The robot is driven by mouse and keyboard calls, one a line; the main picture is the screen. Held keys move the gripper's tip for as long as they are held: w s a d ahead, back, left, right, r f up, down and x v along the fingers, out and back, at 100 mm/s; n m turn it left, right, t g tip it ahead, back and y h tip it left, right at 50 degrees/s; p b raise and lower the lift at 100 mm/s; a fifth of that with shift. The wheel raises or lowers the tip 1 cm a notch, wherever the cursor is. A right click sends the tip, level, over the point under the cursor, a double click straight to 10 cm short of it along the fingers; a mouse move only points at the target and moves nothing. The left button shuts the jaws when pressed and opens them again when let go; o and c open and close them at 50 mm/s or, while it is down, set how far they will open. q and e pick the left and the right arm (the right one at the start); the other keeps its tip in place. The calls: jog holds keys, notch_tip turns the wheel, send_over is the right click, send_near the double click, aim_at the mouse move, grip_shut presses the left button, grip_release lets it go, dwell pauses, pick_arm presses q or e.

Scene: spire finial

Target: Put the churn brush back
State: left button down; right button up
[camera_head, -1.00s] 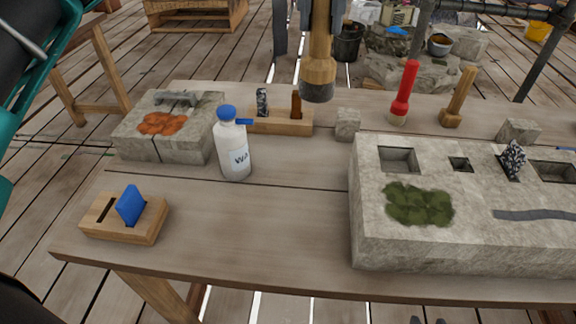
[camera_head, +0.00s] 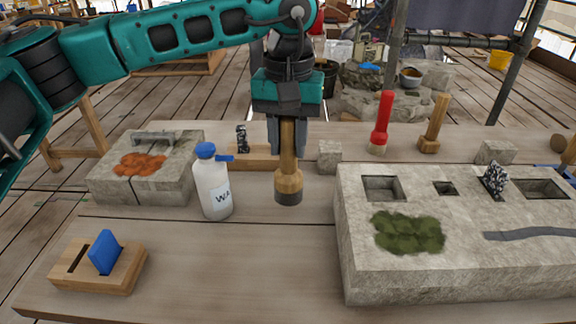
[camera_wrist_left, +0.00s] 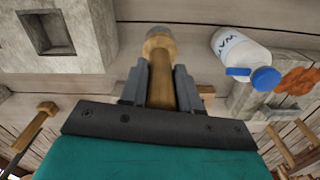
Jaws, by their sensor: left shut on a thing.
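The churn brush (camera_head: 288,185), a wooden handle with a thicker collar and dark bristled end, hangs upright, bristles down. My left gripper (camera_head: 287,148) is shut on its handle; the wrist view also shows the brush (camera_wrist_left: 161,70) between the fingers. The brush is over the bench (camera_head: 250,265), between the white bottle (camera_head: 213,185) and the large stone block (camera_head: 385,285). I cannot tell whether its tip touches the bench. A wooden rack (camera_head: 257,162) stands behind, partly hidden by the gripper. My right gripper is out of view.
A stone cube (camera_head: 330,157) is just right of the brush. A red-handled tool (camera_head: 382,125) and a wooden mallet (camera_head: 434,125) stand behind the large block. A slotted wooden holder with a blue piece (camera_head: 105,252) is front left. The front middle bench is clear.

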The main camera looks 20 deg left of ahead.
aim_at(288, 166)
pick_arm(q)
notch_tip(288, 166, down, 5)
jog(key=shift+f, duration=0.1)
jog(key=shift+b, duration=0.35)
jog(key=c, duration=0.8)
grip_release()
jog(key=shift+f, duration=0.1)
notch_tip(288, 166, up, 12)
jog(key=shift+r+p, duration=0.2)
jog(key=shift+p, duration=0.6)
